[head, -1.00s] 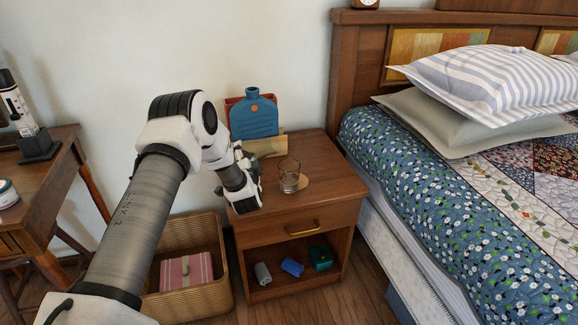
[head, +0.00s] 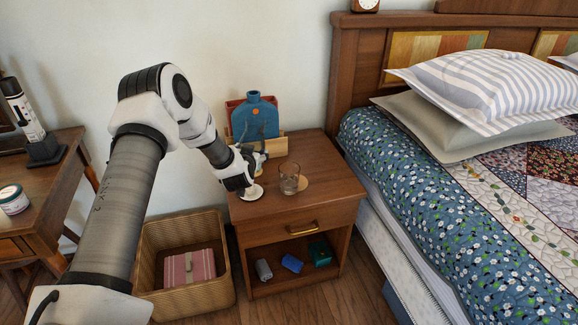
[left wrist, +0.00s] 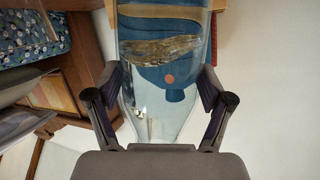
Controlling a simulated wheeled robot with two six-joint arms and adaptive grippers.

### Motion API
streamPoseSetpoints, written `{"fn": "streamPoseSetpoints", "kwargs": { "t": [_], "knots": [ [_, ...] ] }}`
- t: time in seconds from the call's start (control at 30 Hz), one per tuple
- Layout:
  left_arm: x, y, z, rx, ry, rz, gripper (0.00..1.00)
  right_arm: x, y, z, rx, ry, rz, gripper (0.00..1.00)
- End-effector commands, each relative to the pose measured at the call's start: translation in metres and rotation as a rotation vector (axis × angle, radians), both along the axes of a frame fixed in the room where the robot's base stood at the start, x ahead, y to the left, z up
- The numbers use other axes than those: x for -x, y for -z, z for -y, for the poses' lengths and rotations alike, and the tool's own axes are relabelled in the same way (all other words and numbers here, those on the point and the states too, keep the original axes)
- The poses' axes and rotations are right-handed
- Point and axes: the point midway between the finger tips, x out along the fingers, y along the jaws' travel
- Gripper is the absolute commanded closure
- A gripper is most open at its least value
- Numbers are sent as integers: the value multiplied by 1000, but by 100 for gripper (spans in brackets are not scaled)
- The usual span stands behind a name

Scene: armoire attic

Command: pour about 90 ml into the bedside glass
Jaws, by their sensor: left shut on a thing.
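The bedside glass (head: 289,179) stands upright on the nightstand top, partly over a round tan coaster (head: 304,183). It is clear and looks empty. My left gripper (head: 246,170) is left of the glass, apart from it. In the left wrist view, the gripper is shut on a clear glass carafe (left wrist: 150,105) with liquid in its wider part. That view is upside down, so the carafe appears roughly upright. In the head view my gripper hides most of the carafe. A pale round disc (head: 252,193) shows just below the gripper; I cannot tell whether it is another coaster.
A blue bottle-shaped object (head: 256,118) stands in a wooden holder (head: 275,146) behind my gripper. The nightstand (head: 330,200) has free top at the front right. A wicker basket (head: 205,295) is on the floor at left; the bed (head: 430,200) is at right.

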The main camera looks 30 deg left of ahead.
Motion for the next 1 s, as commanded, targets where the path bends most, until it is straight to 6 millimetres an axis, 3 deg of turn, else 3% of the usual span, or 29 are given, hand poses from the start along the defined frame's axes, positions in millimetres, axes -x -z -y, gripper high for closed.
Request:
{"fn": "streamPoseSetpoints", "kwargs": {
  "t": [0.23,1.0],
  "knots": [
    [-1,-10,1,177,-1,67,89,0,3,0,0,0,0,60],
    [-1,-10,1,184,0,69,89,0,3,0,0,0,0,60]
  ]
}}
